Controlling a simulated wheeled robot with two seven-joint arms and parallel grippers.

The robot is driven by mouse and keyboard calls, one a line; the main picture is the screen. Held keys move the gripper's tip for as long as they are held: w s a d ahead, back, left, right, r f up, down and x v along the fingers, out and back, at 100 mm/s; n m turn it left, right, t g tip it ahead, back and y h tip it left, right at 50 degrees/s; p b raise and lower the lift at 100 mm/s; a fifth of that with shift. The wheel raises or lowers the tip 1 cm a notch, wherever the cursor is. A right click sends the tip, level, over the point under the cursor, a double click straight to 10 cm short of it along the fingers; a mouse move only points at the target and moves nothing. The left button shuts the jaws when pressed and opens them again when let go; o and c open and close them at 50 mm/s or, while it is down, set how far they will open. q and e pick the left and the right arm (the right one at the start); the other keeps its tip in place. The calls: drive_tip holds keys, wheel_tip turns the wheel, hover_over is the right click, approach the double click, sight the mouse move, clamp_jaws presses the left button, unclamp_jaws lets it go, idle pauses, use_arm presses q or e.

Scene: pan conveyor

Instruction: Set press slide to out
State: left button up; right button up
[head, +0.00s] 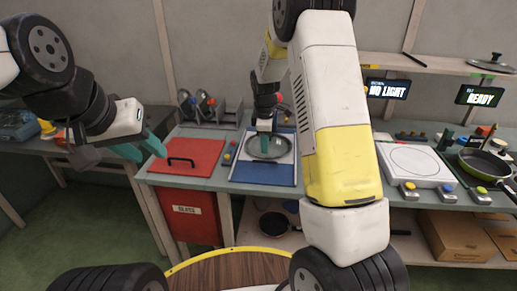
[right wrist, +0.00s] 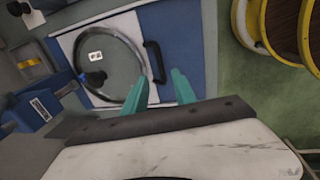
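The press slide appears to be the blue and white panel (head: 262,174) set in the counter; it also shows in the right wrist view (right wrist: 188,38). A round glass lid (right wrist: 112,62) with a dark rim lies on it. The slide's black bar handle (right wrist: 155,62) shows beside the lid in the right wrist view. My right gripper (right wrist: 163,88) is open and empty, its teal fingertips close to the handle's near end; contact cannot be told. It also shows over the panel in the head view (head: 266,142). My left gripper (head: 142,148) is open and empty, left of the red panel.
A red panel (head: 187,152) with a black handle tops the red bin on the left. Several press-like devices (head: 208,106) stand behind. A white hotplate (head: 414,164) and a green pan (head: 484,166) are on the right. A round wooden stool or table (head: 225,272) is in front.

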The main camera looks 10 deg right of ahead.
sight(265, 162)
drive_tip(key=f, duration=0.2)
drive_tip(key=w+f, duration=0.1)
drive_tip(key=f, duration=0.4)
drive_tip(key=shift+w+d+f, duration=0.2)
drive_tip(key=shift+f, duration=0.1)
clamp_jaws()
idle(1.1)
